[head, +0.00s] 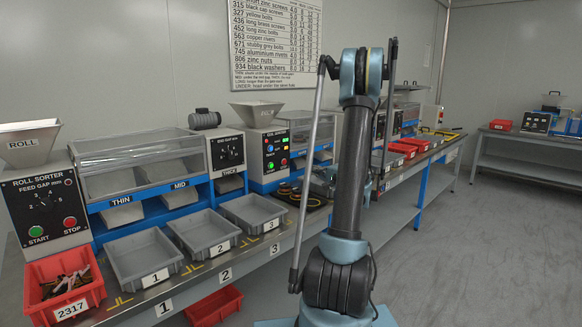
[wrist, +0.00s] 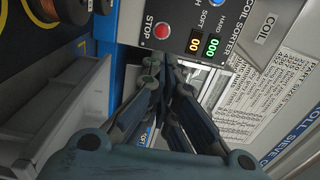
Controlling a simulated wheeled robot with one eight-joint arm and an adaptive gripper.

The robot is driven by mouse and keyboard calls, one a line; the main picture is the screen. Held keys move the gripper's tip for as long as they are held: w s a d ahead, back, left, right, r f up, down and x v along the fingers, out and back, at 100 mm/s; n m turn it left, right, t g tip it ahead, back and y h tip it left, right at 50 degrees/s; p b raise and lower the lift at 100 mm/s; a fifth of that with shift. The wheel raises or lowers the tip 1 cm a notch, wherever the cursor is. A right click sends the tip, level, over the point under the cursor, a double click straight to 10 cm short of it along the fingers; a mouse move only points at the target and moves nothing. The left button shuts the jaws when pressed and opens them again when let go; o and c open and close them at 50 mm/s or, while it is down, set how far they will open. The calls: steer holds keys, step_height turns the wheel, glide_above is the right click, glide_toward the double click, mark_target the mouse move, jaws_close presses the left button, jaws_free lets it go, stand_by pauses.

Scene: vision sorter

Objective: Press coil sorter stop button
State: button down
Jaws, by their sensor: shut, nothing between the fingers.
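The coil sorter's dark control panel (wrist: 195,30) is at the top of the wrist view, turned on its side. Its red stop button (wrist: 162,31) is in plain sight beside the white STOP label. My gripper (wrist: 162,68) is shut and empty, its fingertips just below the button in the picture. I see no sign of contact, but the gap in depth is hard to judge. In the head view the coil sorter panel (head: 275,150) stands left of my arm. My gripper cannot be made out clearly there.
Amber and green displays and a blue button (wrist: 214,2) share the panel. A copper-coloured coil (wrist: 58,10) lies at the wrist view's upper left. The roll sorter (head: 45,205), grey bins (head: 143,262) and a red bin (head: 65,285) stand left along the bench. Floor at right is clear.

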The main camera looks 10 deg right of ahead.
steer(key=shift+a, duration=0.1)
glide_toward(286, 161)
steer(key=x, duration=0.5)
steer(key=shift+w+f, duration=0.25)
steer(key=shift+w, duration=0.05)
steer(key=shift+w+a, duration=0.3)
steer(key=shift+w, duration=0.35)
